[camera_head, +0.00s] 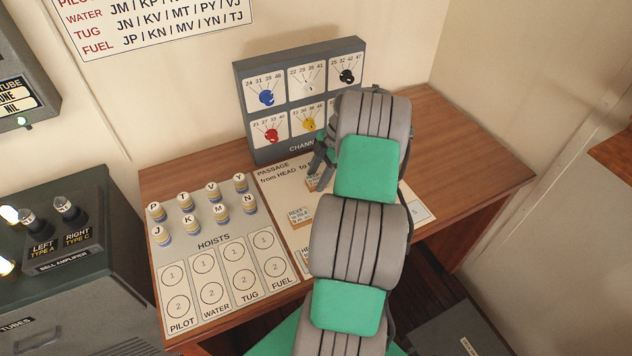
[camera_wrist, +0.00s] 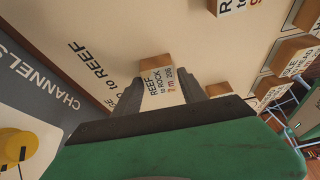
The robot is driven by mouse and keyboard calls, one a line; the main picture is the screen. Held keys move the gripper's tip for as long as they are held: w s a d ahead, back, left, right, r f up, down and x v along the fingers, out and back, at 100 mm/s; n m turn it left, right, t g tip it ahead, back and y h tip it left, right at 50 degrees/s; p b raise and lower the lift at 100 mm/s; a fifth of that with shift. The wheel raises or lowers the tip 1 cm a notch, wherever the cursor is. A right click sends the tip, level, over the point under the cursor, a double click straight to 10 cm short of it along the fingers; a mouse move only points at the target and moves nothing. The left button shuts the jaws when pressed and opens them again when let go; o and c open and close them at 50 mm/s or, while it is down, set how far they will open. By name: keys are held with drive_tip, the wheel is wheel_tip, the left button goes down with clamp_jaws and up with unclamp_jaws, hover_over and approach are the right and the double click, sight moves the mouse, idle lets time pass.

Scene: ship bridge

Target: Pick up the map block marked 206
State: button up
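A small wooden map block with a white label reading "REEF to ROCK" and a red line that looks like "2 m 206" (camera_wrist: 157,82) shows in the wrist view. My gripper (camera_wrist: 163,95) is at this block, its two dark fingers apart on either side of it. The block's near end is hidden by the gripper. I cannot tell whether the fingers touch it. In the head view my gripper (camera_head: 320,158) is low over the passage board (camera_head: 275,190), in front of the channel box, and my arm covers much of the board.
Another block labelled "REEF to ISLE" (camera_head: 300,216) lies nearer on the board. In the wrist view several more blocks lie to the right, one at the top (camera_wrist: 234,8). The channels box (camera_head: 300,98) stands close behind. The hoists board (camera_head: 215,250) with lettered pegs is at left.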

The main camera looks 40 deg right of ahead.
clamp_jaws()
idle(0.3)
drive_tip(key=shift+r, duration=0.1)
